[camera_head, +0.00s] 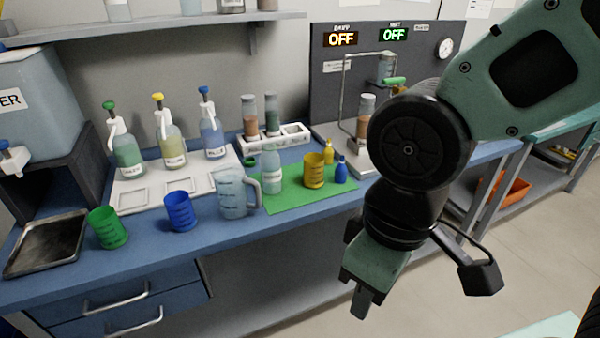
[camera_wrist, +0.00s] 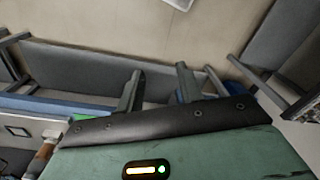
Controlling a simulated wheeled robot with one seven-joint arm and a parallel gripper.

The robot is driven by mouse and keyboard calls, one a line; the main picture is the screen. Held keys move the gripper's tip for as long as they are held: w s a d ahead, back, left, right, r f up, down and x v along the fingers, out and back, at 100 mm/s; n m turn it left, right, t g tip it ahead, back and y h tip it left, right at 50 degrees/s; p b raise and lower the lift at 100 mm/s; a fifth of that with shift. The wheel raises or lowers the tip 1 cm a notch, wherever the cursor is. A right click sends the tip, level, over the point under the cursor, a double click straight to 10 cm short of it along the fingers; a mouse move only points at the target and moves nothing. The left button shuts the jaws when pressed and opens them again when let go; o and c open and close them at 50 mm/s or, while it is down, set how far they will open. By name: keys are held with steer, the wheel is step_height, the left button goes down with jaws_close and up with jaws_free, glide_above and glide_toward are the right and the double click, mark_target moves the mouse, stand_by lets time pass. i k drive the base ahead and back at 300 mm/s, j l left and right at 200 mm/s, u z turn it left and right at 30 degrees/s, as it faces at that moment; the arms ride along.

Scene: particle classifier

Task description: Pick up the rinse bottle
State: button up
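A clear, pale bottle (camera_head: 271,172) stands upright on the green mat (camera_head: 290,200), behind the measuring jug; it looks like the rinse bottle, but I cannot read a label on it. My gripper (camera_head: 360,290) hangs in front of the bench at the right, well apart from the bottle and pointing down. In the wrist view my gripper (camera_wrist: 159,88) has its two fingers apart with nothing between them. The bottle does not clearly show in the wrist view.
The clear measuring jug (camera_head: 233,195), yellow cup (camera_head: 314,171) and small blue bottle (camera_head: 341,170) stand close around the bottle. Blue (camera_head: 180,212) and green (camera_head: 107,228) cups stand left. Several pump bottles stand on a white tray (camera_head: 205,177). A dark panel (camera_head: 327,95) rises behind.

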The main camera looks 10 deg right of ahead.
mark_target(269, 159)
steer(key=i+j+z, duration=0.45)
steer(key=j+z, duration=0.2)
steer(key=i+j+z, duration=0.3)
steer(key=j+z, duration=0.3)
steer(key=j, duration=0.1)
